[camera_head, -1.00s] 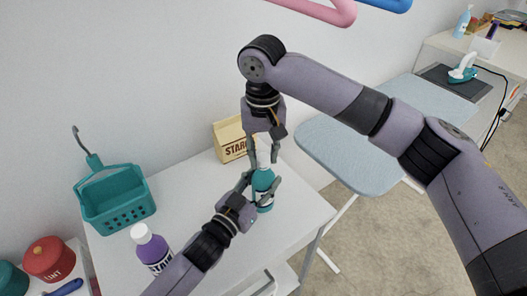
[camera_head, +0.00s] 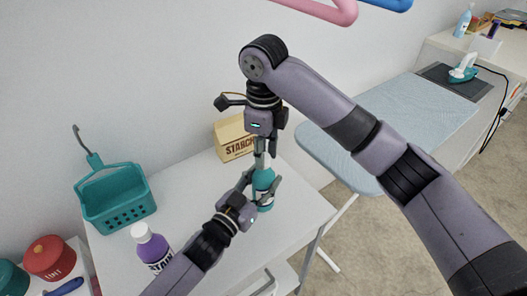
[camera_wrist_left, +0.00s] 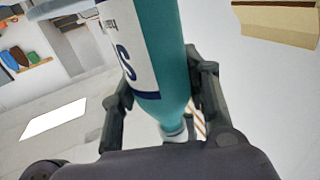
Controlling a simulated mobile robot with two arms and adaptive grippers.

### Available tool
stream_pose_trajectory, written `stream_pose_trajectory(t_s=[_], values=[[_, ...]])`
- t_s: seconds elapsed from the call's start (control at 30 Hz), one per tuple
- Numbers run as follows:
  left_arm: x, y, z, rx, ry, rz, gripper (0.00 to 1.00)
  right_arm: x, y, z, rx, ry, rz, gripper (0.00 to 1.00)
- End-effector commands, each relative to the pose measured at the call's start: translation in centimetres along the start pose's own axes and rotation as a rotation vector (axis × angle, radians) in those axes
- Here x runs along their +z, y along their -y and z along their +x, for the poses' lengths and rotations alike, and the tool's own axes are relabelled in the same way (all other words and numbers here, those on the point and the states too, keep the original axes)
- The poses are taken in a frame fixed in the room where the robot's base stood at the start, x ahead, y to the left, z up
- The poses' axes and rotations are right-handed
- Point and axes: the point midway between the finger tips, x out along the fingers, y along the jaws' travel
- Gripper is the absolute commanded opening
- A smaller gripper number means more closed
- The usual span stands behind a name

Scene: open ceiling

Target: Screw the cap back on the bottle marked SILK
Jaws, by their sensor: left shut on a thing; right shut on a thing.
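The teal bottle (camera_head: 263,181) stands upright on the white table, gripped around its body by my left gripper (camera_head: 259,187). In the left wrist view the bottle (camera_wrist_left: 166,50) fills the middle, with a large "S" on its white label; the rest of the word is cut off. My right gripper (camera_head: 263,149) comes straight down over the bottle top, its fingers shut on the white cap (camera_head: 263,161). The cap is mostly hidden by the fingers, and it lines up with the bottle's neck. I cannot tell how tightly it sits on the neck.
A purple bottle marked STAIN (camera_head: 152,247) and a teal basket (camera_head: 118,199) stand on the left of the table (camera_head: 195,190). A STARCH box (camera_head: 233,139) stands close behind the bottle. An ironing board (camera_head: 350,150) is to the right.

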Motion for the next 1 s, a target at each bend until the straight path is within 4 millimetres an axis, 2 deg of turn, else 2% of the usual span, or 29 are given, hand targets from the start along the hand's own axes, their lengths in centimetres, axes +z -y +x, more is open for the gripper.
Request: stream_pose_trajectory(t_s=[0.27, 0.3, 0.6, 0.9, 1.0], values=[[0.10, -0.06, -0.02, 0.001, 0.002, 0.000, 0.00, 0.06, 0.04, -0.08, -0.002, 0.003, 0.013, 0.16], [0.10, -0.07, -0.02, 0.001, 0.002, 0.000, 0.00, 0.06, 0.04, -0.08, -0.002, 0.003, 0.013, 0.28], [0.10, -0.06, -0.03, 0.001, 0.002, -0.001, 0.00, 0.04, 0.02, -0.04, -0.001, 0.002, 0.011, 0.47], [0.10, -0.05, -0.02, 0.001, 0.002, -0.001, 0.00, 0.02, 0.01, -0.02, -0.001, 0.001, 0.004, 0.44], [0.10, -0.05, -0.02, 0.001, 0.002, -0.001, 0.00, 0.02, 0.03, -0.13, -0.001, 0.001, -0.049, 0.44]])
